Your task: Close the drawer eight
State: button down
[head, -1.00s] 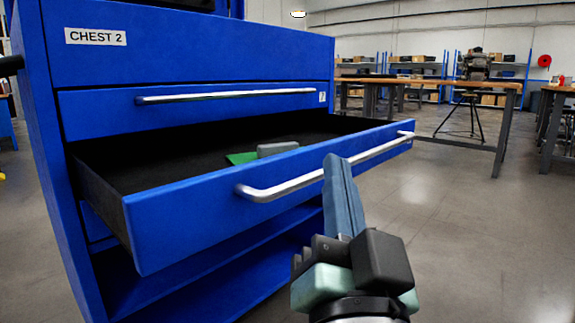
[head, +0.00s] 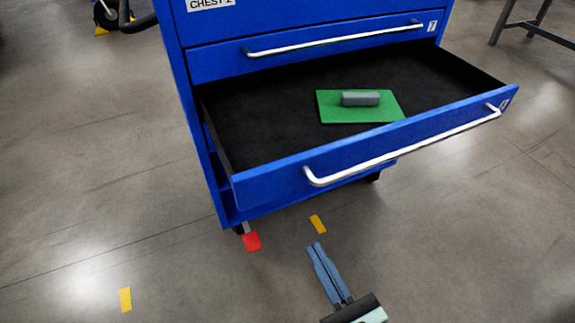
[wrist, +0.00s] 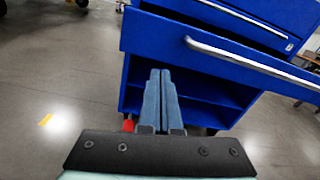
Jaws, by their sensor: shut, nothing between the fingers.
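The open drawer (head: 270,185) juts out from the blue chest, below a shut drawer (head: 215,62) that has its own silver handle. The open drawer has a long silver handle (head: 400,152) across its front; the number on its label is too small to read. Inside lies a green board (head: 360,114) with a grey block (head: 360,98) on it. My gripper (head: 317,248) is shut and empty, in front of the drawer and apart from it. In the wrist view my gripper (wrist: 160,75) points toward the chest, below the drawer front (wrist: 175,42) and its handle (wrist: 240,58).
The blue chest (head: 205,25) stands on casters, one with a red pedal (head: 252,241). Yellow floor marks (head: 318,224) lie near it. A workbench leg (head: 505,20) shows at the top right. The grey floor around the front is clear.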

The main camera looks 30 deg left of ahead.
jog(key=s+r+m, duration=0.1)
jog(key=s+m, duration=0.1)
jog(key=b, duration=0.3)
send_near(273, 186)
jog(key=shift+y, duration=0.4)
jog(key=x, duration=0.6)
jog(key=shift+w+a+f, duration=0.2)
jog(key=shift+w+f, duration=0.1)
jog(key=shift+w, duration=0.05)
jog(key=shift+a, duration=0.1)
